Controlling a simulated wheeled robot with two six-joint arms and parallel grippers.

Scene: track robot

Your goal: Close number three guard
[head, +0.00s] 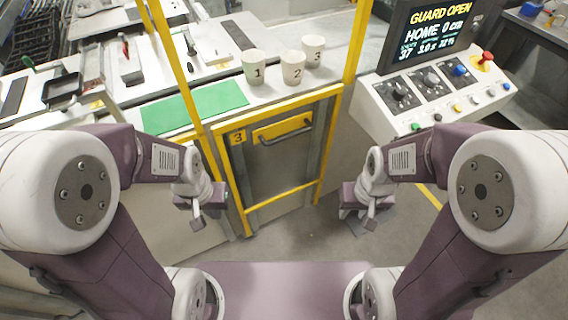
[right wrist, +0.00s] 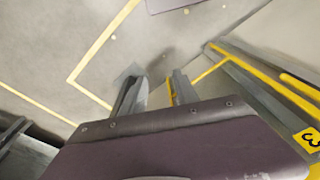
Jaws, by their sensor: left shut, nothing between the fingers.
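The number three guard (head: 272,170) is a grey panel with a yellow frame, low between two yellow posts in the head view. It has a yellow "3" plate (head: 238,138) and a dark bar handle (head: 287,132) near its top edge. The space above it is open. The plate also shows at the right edge of the right wrist view (right wrist: 309,138). My left gripper (head: 198,222) is shut and empty, left of the guard's lower part. My right gripper (head: 356,226) is right of the guard, apart from it; its fingers (right wrist: 156,88) are open over bare floor.
Paper cups marked 1 (head: 256,72), 2 (head: 292,75) and 3 (head: 313,56) stand behind the guard, near a green mat (head: 195,107). A control console (head: 430,95) stands right; its screen (head: 432,30) reads "GUARD OPEN". Floor before the guard is clear.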

